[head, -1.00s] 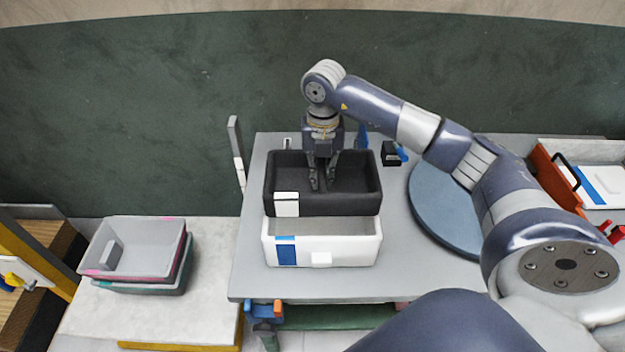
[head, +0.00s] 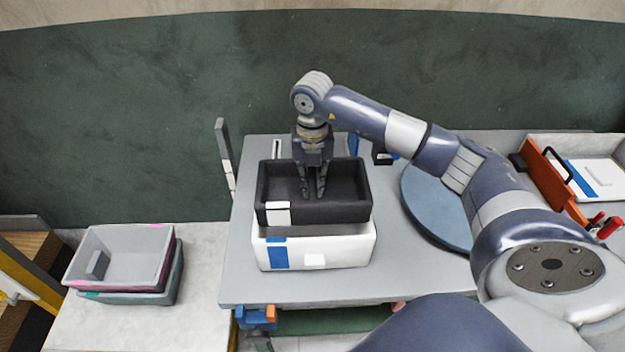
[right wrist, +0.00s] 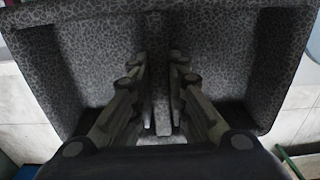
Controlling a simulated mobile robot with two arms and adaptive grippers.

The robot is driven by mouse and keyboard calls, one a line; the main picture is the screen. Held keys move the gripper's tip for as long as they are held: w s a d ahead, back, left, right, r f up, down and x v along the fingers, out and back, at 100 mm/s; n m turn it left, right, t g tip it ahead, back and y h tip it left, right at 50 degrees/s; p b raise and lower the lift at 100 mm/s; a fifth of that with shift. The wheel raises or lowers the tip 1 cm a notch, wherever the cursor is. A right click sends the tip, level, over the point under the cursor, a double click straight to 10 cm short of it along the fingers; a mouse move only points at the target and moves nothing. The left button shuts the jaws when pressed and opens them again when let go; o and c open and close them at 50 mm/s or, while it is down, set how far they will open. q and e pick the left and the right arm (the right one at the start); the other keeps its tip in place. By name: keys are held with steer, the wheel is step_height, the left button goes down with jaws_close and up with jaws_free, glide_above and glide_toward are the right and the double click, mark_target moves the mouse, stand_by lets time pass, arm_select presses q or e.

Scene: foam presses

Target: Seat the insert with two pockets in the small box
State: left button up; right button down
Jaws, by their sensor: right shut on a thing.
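The dark insert (head: 345,213) has two pockets and a white label on its front. In the right wrist view its speckled foam (right wrist: 85,65) shows a pocket on either side of a middle divider (right wrist: 161,112). My right gripper (head: 313,196) reaches down inside the insert, its fingers (right wrist: 162,130) shut on the divider. The small white box (head: 340,250), with a blue patch on its front, stands on the table. The insert overlaps the box's top and hides its opening; I cannot tell whether they touch. My left gripper is not in view.
Stacked grey trays (head: 120,250) stand on a lower light surface at left. A blue round disc (head: 432,205) lies on the grey table (head: 235,270) right of the box, below my right arm. An orange-red panel (head: 553,180) stands at far right. The table left of the box is clear.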

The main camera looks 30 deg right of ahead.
steer(key=shift+f+b, duration=0.6)
steer(key=shift+f, duration=0.55)
stand_by(0.9)
steer(key=shift+f+b, duration=5.05)
steer(key=shift+f, duration=1.75)
steer(key=c, duration=1.5)
jaws_free()
steer(key=shift+r, duration=0.1)
